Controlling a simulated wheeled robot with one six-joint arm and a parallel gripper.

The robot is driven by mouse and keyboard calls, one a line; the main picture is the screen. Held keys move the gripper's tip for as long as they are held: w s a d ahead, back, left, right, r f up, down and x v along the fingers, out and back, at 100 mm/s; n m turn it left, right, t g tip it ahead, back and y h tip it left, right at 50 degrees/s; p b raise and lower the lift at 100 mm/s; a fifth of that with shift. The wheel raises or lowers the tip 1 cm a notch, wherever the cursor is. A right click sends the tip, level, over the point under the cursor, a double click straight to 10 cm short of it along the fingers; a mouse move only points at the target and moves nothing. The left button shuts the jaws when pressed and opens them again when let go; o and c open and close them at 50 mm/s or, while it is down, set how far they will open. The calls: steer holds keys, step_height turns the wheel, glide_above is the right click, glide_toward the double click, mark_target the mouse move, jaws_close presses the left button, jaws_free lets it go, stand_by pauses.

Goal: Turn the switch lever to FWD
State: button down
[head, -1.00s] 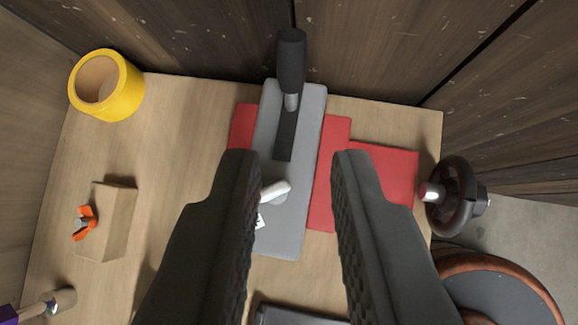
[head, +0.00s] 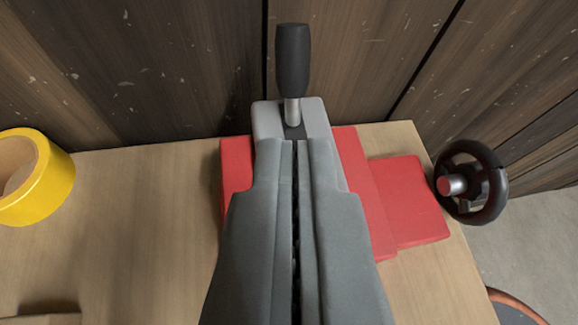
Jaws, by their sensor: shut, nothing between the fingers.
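My gripper (head: 295,145) is shut and empty, its fingers side by side over the grey control plate (head: 268,119). The fingertips end just short of the base of a black-handled lever (head: 292,62), which stands upright at the plate's far end. From this view I cannot tell whether they touch the plate. The small white switch lever, the label beside it and most of the plate are hidden behind my fingers, so its position does not show.
Red pads (head: 408,200) lie beside the plate on the wooden bench top (head: 140,220). A black handwheel (head: 474,182) is at the right edge. A yellow tape roll (head: 38,180) is at the left. A dark plank wall (head: 150,70) rises behind. The bench between tape and plate is clear.

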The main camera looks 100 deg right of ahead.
mark_target(292, 66)
steer(key=x, duration=1)
steer(key=shift+d, duration=0.1)
steer(key=shift+d, duration=0.1)
steer(key=shift+d+f, duration=0.2)
steer(key=shift+d, duration=0.5)
steer(key=shift+a, duration=0.15)
